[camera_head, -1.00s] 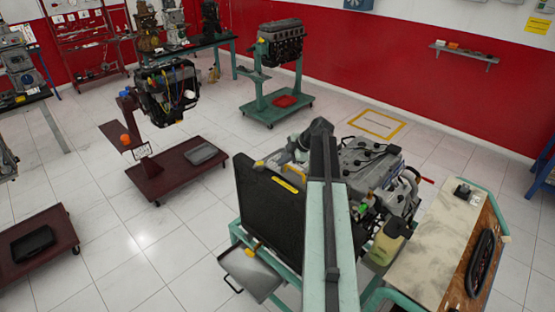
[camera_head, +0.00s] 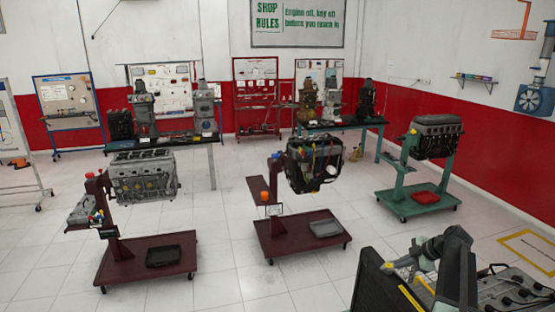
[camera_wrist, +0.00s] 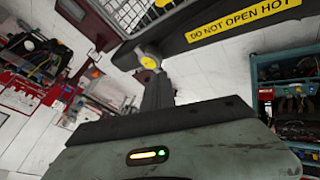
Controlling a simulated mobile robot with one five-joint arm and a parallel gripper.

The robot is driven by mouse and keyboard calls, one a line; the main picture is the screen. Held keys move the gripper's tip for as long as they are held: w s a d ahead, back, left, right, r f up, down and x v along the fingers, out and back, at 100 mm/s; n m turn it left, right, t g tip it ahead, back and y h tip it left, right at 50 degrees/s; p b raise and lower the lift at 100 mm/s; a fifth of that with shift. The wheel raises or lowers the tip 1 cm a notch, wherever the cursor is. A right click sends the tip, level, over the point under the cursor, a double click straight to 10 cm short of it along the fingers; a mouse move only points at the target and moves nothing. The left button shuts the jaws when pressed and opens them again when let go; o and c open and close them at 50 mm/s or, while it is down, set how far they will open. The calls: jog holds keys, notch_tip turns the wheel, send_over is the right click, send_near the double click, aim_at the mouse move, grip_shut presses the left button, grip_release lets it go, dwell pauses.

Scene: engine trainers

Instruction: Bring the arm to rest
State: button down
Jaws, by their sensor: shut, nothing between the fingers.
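My gripper (camera_wrist: 156,82) shows in the wrist view with its dark fingers closed together and nothing between them. Its tips are close to a yellow-centred cap (camera_wrist: 149,63) on a black radiator top (camera_wrist: 205,22) with a yellow "DO NOT OPEN HOT" label. I cannot tell whether the tips touch the cap. In the head view, part of my grey arm (camera_head: 447,250) shows at the lower right, beside the black radiator panel (camera_head: 372,286). The fingers cannot be made out there.
Engine stands with a maroon base (camera_head: 128,272), another maroon base (camera_head: 278,246) and a green base (camera_head: 400,209) stand across the tiled floor. A grey engine (camera_head: 515,290) is at the lower right, close to my arm. Open floor lies at the lower middle.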

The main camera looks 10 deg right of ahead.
jog(key=a+f+n+g+b, duration=0.1)
jog(key=a+f+b, duration=0.45)
jog(key=a, duration=0.55)
jog(key=a+f+g+b, duration=0.2)
jog(key=a+f+b, duration=0.2)
jog(key=a+f, duration=0.5)
jog(key=a+f+n+g+b, duration=0.1)
jog(key=a+f+b, duration=0.35)
jog(key=a, duration=0.95)
jog(key=s+a+f+m+b, duration=0.2)
jog(key=s+a+f+b, duration=0.1)
jog(key=s+a+f, duration=0.15)
jog(key=s+d+f+m+g+h, duration=0.1)
jog(key=s+m+h, duration=0.3)
jog(key=s+m, duration=0.5)
jog(key=m+g, duration=0.1)
jog(key=m, duration=0.5)
jog(key=shift+d+f+m+b, duration=0.15)
jog(key=shift+f+m+b, duration=0.1)
jog(key=shift+m+b, duration=0.1)
